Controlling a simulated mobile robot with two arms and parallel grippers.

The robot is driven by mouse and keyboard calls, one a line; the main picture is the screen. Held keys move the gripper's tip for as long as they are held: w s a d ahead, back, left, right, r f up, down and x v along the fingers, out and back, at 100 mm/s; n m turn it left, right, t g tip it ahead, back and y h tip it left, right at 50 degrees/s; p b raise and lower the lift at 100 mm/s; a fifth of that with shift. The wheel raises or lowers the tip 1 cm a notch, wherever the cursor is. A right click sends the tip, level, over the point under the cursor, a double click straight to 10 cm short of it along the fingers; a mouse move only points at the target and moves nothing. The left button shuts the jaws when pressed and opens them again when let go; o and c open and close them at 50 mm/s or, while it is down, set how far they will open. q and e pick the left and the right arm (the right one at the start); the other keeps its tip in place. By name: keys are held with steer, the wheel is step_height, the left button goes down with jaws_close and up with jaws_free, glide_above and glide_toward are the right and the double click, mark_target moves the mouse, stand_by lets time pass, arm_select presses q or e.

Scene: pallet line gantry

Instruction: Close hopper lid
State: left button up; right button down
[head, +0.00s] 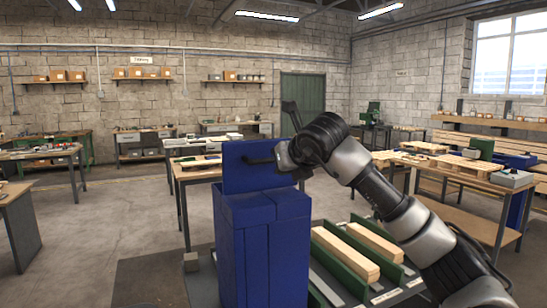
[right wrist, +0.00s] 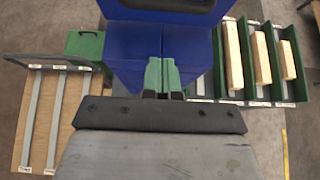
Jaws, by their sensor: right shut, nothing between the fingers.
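The blue hopper (head: 262,240) stands in front of me. Its blue lid (head: 238,180) is open and stands upright at the back of the hopper, with a dark bar (head: 258,160) across its upper part. My right arm reaches in from the right, and its end is at the lid's right edge. In the right wrist view my right gripper (right wrist: 162,75) is shut and empty, with green fingertips over the hopper (right wrist: 130,45). I cannot tell whether it touches the lid. My left gripper is in neither view.
Green trays with wooden blocks (head: 346,252) lie right of the hopper, under my right arm. A workbench (head: 197,174) stands behind the hopper. A wooden board with grey rails (right wrist: 43,115) shows at the left of the wrist view.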

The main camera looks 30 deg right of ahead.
steer(key=w+p, duration=0.3)
steer(key=w, duration=0.3)
steer(key=shift+w+d+f, duration=0.25)
steer(key=shift+w+f, duration=0.05)
